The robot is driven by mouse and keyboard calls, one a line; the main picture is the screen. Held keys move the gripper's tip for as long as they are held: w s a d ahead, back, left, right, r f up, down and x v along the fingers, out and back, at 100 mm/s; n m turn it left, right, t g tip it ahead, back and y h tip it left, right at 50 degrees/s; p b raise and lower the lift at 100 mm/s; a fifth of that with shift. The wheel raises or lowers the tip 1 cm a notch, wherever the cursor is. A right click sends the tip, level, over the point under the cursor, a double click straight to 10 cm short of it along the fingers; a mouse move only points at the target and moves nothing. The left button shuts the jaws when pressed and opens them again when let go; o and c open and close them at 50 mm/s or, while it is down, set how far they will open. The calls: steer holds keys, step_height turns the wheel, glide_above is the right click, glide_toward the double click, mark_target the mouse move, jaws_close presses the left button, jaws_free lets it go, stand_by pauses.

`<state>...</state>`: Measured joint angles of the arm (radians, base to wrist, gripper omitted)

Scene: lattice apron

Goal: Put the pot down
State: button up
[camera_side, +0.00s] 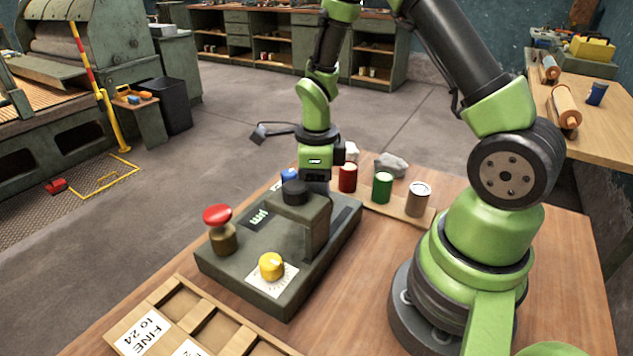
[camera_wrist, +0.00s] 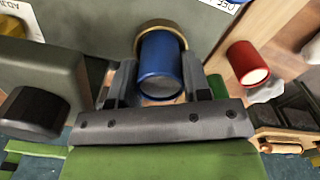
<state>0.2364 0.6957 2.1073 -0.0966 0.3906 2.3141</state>
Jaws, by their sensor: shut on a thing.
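The blue pot (camera_wrist: 160,66) is between the two grey fingers of my gripper (camera_wrist: 161,76) in the wrist view, and they are shut on it. A brass-coloured ring (camera_wrist: 163,27) shows around its far end. In the side view, a bit of the blue pot (camera_side: 289,175) shows left of my gripper (camera_side: 314,181), behind the instrument's black knob. The fingertips and the pot's lower part are hidden there, so I cannot tell whether it touches a surface.
A red pot (camera_side: 347,178), a green pot (camera_side: 382,187) and a brown pot (camera_side: 418,198) stand along a wooden strip (camera_side: 392,209). The instrument (camera_side: 240,277) with a red button (camera_side: 218,214) and yellow knob (camera_side: 271,265) stands close. A compartmented wooden tray (camera_side: 178,307) lies in front.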

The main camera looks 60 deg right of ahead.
steer(key=shift+f, duration=0.1)
steer(key=o, duration=1)
step_height(320, 180, up, 12)
steer(key=s+a+r+n+t+y, duration=0.1)
steer(key=s+a+r+n+t, duration=0.2)
steer(key=n, duration=1)
steer(key=s+a+r+n+t+y, duration=0.1)
steer(key=s+a+r+n+t, duration=0.3)
steer(key=n, duration=0.9)
steer(key=shift+s+a+r, duration=1.1)
steer(key=shift+s+r, duration=0.9)
steer(key=shift+s, duration=0.7)
